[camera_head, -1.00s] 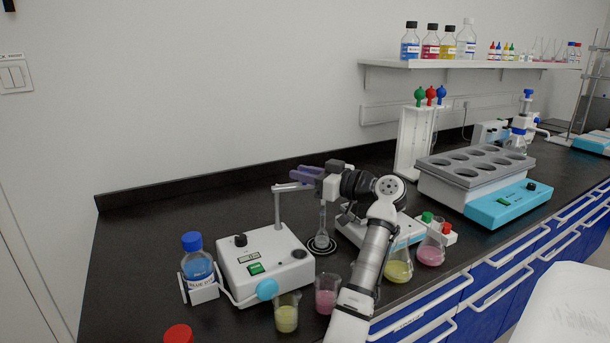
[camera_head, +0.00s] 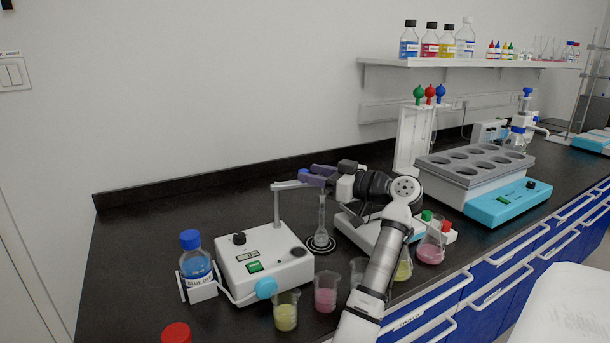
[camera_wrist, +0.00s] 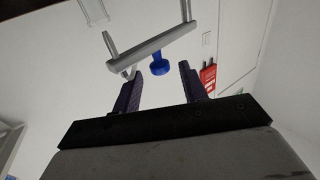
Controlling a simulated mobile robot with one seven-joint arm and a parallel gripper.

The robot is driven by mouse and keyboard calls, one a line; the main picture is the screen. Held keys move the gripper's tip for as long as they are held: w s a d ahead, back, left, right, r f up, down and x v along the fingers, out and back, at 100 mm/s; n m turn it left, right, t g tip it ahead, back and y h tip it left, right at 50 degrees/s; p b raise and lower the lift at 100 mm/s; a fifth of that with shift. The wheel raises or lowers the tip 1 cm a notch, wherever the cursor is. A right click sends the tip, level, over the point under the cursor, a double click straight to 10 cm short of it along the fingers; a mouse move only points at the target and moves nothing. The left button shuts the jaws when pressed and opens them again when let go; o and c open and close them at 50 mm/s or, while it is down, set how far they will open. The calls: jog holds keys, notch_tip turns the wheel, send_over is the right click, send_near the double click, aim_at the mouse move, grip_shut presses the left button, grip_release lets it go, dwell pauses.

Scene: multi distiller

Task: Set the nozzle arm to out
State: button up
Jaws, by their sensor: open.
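The nozzle arm (camera_head: 289,185) is a grey bar on top of the post of a white distiller unit (camera_head: 265,268). It points right, toward a clear flask (camera_head: 321,225) on a dark ringed pad. My gripper (camera_head: 312,175) has purple fingers and is open, at flask-top height by the bar's right end. In the wrist view the bar (camera_wrist: 150,47) lies slantwise beyond the open fingertips of my gripper (camera_wrist: 156,72), its lower-left end close to the left finger. Nothing is seen held. Whether a finger touches the bar I cannot tell.
A blue-capped bottle (camera_head: 193,258) sits in a holder left of the unit. Beakers with yellow (camera_head: 286,312) and pink (camera_head: 326,292) liquid stand in front. A pipette stand (camera_head: 411,140) and a grey block heater (camera_head: 475,165) stand right. The counter behind the unit is clear.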

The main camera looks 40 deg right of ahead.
jog(key=b+v, duration=0.1)
jog(key=v, duration=0.9)
jog(key=shift+s+b, duration=0.2)
jog(key=shift+b, duration=0.2)
jog(key=shift+d, duration=0.15)
